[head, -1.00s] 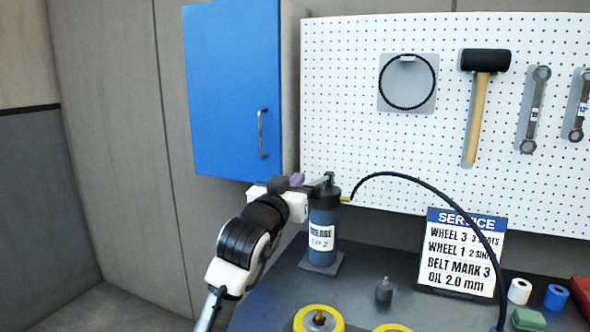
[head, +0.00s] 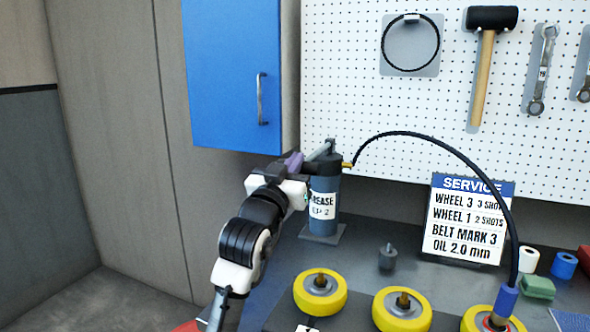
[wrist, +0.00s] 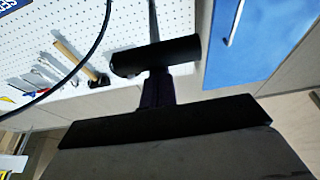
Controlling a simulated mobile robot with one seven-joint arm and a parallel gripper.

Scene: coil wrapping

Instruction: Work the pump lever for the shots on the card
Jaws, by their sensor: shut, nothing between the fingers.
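The grease pump (head: 324,196) is a dark upright cylinder labelled GREASE EP 2, standing on the bench. Its grey lever (head: 320,151) slopes from the pump top down to the left, toward my gripper (head: 302,165). My gripper is shut and empty at the lever's outer end; whether it touches the lever I cannot tell. In the wrist view, a dark crosswise bar (wrist: 155,56) lies just past my fingers. The service card (head: 468,222) reads wheel 3, 3 shots; wheel 1, 2 shots. The black hose (head: 440,150) runs to a blue coupler (head: 506,299) on the right yellow wheel (head: 478,318).
Two more yellow wheels (head: 320,293) (head: 402,309) lie along the bench front. A small dark fitting (head: 388,257) stands behind them. A blue cabinet (head: 235,80) hangs above my arm. White and blue rolls (head: 563,265) and a green block (head: 537,287) sit at the right.

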